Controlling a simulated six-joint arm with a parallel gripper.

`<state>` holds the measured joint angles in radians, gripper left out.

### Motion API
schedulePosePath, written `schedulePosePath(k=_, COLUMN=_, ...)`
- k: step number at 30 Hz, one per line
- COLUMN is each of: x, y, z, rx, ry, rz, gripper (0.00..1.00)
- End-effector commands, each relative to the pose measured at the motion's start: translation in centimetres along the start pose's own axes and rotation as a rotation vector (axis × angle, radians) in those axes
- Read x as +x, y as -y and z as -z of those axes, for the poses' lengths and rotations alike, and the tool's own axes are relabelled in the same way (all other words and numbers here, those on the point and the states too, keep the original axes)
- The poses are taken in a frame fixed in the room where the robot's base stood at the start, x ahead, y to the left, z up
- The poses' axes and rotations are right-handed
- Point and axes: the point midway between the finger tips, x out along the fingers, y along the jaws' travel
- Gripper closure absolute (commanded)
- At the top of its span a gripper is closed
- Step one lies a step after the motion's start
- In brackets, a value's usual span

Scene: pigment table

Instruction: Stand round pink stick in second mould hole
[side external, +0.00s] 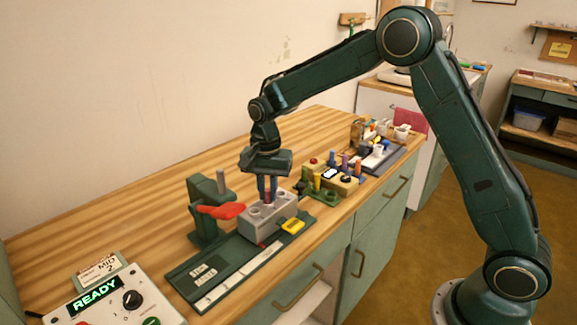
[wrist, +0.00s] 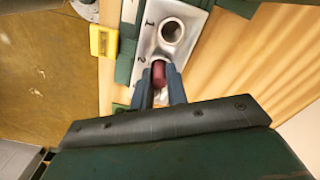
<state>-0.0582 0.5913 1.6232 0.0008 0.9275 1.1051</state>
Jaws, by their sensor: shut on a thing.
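The grey mould block (side external: 270,226) stands on the dark green base strip on the bench. In the wrist view the mould (wrist: 151,42) shows an empty round hole marked 1 and a second hole marked 2. My gripper (side external: 267,195) points down over the top of the mould. In the wrist view my gripper (wrist: 160,78) is shut on the round pink stick (wrist: 158,74), which looks dark red there. The stick is at the second hole, with its top showing between the fingertips. Its lower part is hidden, so I cannot tell how deep it sits.
A green press with a red handle (side external: 221,211) stands left of the mould. A yellow piece (side external: 293,226) is at its front right. A rack of coloured sticks (side external: 330,182) is behind to the right. A control box reading READY (side external: 115,300) is at front left. Bare bench lies behind.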

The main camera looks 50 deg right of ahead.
Motion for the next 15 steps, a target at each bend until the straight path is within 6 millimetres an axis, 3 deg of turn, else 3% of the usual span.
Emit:
schedulePosePath(k=9, x=0.08, y=0.00, z=0.00, rx=0.000, ry=0.000, rz=0.000, gripper=1.00)
schedulePosePath(k=10, x=0.08, y=0.01, z=0.00, rx=0.000, ry=0.000, rz=0.000, gripper=0.83)
schedulePosePath(k=12, x=0.07, y=0.01, z=0.00, rx=0.000, ry=0.000, rz=0.000, gripper=0.69)
schedulePosePath(k=14, x=0.07, y=0.01, z=0.00, rx=0.000, ry=0.000, rz=0.000, gripper=0.60)
schedulePosePath(k=15, x=0.06, y=0.01, z=0.00, rx=0.000, ry=0.000, rz=0.001, gripper=0.60)
